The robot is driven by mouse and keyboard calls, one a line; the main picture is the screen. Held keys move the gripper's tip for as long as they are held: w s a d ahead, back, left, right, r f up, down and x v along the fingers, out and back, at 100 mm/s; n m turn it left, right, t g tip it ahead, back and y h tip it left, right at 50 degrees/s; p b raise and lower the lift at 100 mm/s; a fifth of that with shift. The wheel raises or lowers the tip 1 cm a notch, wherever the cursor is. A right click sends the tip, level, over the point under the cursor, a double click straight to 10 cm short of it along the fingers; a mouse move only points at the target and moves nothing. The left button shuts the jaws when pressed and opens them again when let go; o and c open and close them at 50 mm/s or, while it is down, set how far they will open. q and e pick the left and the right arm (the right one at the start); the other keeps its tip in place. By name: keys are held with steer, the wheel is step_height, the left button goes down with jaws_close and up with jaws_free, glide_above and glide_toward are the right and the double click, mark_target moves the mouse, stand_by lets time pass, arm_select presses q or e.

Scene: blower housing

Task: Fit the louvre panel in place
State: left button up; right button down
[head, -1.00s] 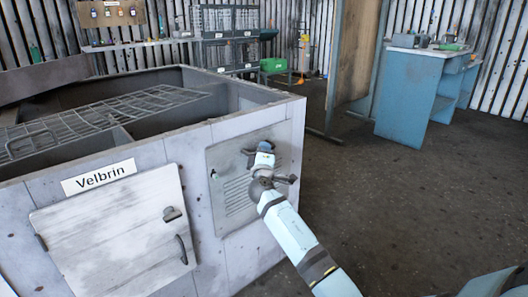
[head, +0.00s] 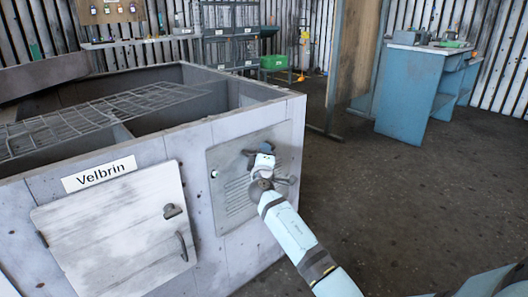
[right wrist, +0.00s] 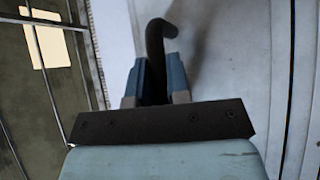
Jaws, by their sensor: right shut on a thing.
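The louvre panel (head: 225,160) is a grey plate with slanted slots and a small pale spot near its left edge. In the head view it lies against the right part of the housing's (head: 140,150) front wall, at about the wall's own angle. I cannot tell whether it sits flush. My right gripper (head: 257,152) is at the panel's upper right and covers part of it. In the right wrist view its blue fingers are shut on a dark curved handle (right wrist: 157,38), which stands before a pale grey surface. My left gripper is not in view.
A closed door (head: 110,235) with a latch and handle is left of the panel, under a "Velbrin" label (head: 99,173). A wire grid (head: 100,118) lies over the open housing top. A blue bench (head: 410,95) stands at the back right. The floor (head: 400,205) between is clear.

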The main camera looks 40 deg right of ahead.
steer(key=shift+f, duration=0.15)
stand_by(0.3)
steer(key=c, duration=0.5)
jaws_free()
steer(key=shift+w+f, duration=0.1)
steer(key=shift+f, duration=0.1)
steer(key=shift+s+d+r+p, duration=0.15)
steer(key=shift+s+p, duration=0.4)
steer(key=shift+s, duration=1.45)
steer(key=shift+s+d+f+p, duration=0.15)
steer(key=shift+s+p, duration=0.35)
steer(key=shift+s, duration=1.5)
